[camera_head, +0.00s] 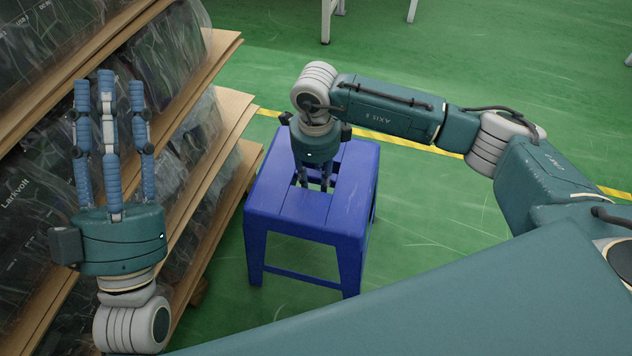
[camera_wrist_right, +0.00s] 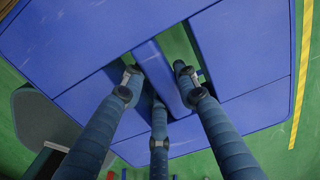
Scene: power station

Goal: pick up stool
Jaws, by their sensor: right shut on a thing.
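A blue stool (camera_head: 300,207) stands upright on the green floor in the middle of the head view. Its top has slots with a bar between them. My right gripper (camera_head: 314,182) points down at the stool top, with its fingers in the slots. In the right wrist view the blue stool top (camera_wrist_right: 80,50) fills most of the picture, and the fingers of my right gripper (camera_wrist_right: 160,100) are shut on the bar between the slots. The fingertips are partly hidden below the top. My left gripper (camera_head: 110,100) is raised at the left, fingers up, spread and empty.
A shelf rack (camera_head: 225,110) with wooden boards and plastic-wrapped boxes stands at the left, close to the stool and my left gripper. A yellow line (camera_head: 400,142) crosses the green floor behind the stool. The floor right of the stool is clear. White legs (camera_head: 326,20) stand at the back.

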